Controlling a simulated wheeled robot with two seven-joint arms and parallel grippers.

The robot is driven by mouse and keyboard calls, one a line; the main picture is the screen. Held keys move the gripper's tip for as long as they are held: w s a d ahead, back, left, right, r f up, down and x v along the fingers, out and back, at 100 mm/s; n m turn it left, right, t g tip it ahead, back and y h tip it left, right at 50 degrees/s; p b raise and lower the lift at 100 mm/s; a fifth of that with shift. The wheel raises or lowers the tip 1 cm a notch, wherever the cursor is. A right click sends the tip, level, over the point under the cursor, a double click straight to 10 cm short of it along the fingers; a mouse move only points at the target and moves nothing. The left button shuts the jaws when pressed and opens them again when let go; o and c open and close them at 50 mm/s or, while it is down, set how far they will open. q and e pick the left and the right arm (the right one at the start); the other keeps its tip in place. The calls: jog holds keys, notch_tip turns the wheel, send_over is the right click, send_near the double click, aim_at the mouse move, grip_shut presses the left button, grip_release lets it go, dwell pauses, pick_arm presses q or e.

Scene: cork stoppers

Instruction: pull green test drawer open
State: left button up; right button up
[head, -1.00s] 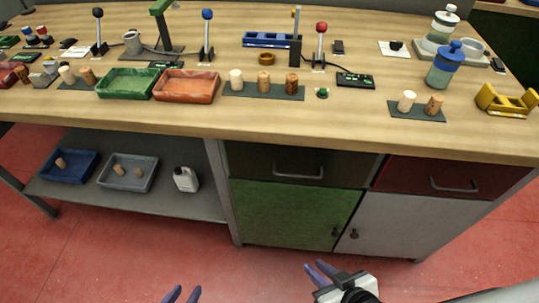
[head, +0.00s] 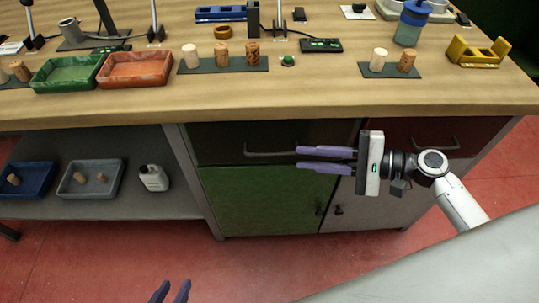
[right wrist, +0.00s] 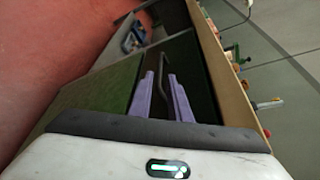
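The dark green drawer (head: 225,137) is shut, flush under the bench top, above a lighter green door. Its dark bar handle (head: 262,153) runs sideways across its front. My right gripper (head: 299,158) is open, its purple fingers pointing left near the handle's right end in the head view. In the right wrist view the handle (right wrist: 161,62) shows just beyond and between the two fingertips (right wrist: 161,76); I cannot tell whether they touch it. My left gripper (head: 172,288) is open and empty, low at the bottom edge of the head view, away from the bench.
A dark red drawer (head: 480,128) with its own handle is to the right, partly behind my right arm. The green door (head: 255,198) is shut below. Trays, levers and corks stand on the bench top (head: 200,107). The floor in front is clear.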

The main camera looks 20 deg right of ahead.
aim_at(275, 155)
jog(key=x, duration=1)
grip_shut()
